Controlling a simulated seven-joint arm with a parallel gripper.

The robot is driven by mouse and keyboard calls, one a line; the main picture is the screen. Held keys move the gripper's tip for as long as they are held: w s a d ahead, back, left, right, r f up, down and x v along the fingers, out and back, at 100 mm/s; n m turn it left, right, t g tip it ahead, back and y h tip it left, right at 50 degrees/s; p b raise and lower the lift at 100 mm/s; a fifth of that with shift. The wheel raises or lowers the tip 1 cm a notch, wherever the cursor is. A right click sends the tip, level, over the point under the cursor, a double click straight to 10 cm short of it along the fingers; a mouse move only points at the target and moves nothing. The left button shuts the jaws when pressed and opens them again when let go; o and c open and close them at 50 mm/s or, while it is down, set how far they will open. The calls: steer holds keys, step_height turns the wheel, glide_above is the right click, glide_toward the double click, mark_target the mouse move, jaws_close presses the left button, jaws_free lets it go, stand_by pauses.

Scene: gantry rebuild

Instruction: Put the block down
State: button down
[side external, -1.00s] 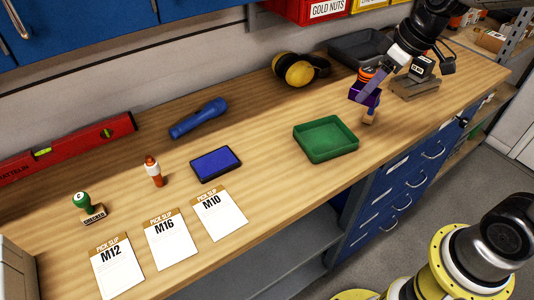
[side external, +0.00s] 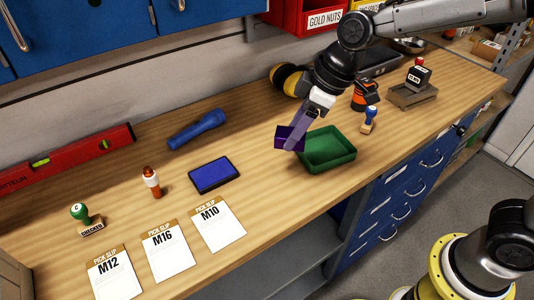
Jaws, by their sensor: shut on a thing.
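A purple block (side external: 286,137) is between the fingers of my gripper (side external: 292,142), which is shut on it. In the side external view the block is just left of the green tray (side external: 348,160) and overlaps the tray's left edge in the picture. One finger covers part of the block. I cannot tell how high the block is above the bench.
The wooden bench (side external: 265,205) is clear in front of the tray. A blue-handled stamp (side external: 369,120) stands right of the tray.

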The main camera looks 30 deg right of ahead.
glide_above(261, 165)
steer(key=s+d, duration=0.1)
step_height(261, 165, down, 6)
steer(key=shift+s+f, duration=0.1)
steer(key=shift+f, duration=1.6)
steer(key=shift+f, duration=0.1)
steer(key=shift+c, duration=1.7)
jaws_free()
steer(key=shift+f, duration=0.1)
steer(key=v, duration=1.2)
steer(key=s+d+r+m+t+h, duration=0.1)
steer(key=s+d+r+m, duration=0.4)
steer(key=s+d, duration=0.65)
steer(key=s+d+f+m+h, duration=0.1)
steer(key=s+d+m, duration=0.1)
steer(key=s, duration=0.4)
steer(key=s+d+f+m+t+h, duration=0.1)
steer(key=s+d+m, duration=0.1)
steer(key=s, duration=0.4)
steer(key=shift+s+d+f, duration=0.25)
steer(key=shift+d+f, duration=0.1)
steer(key=shift+d, duration=0.3)
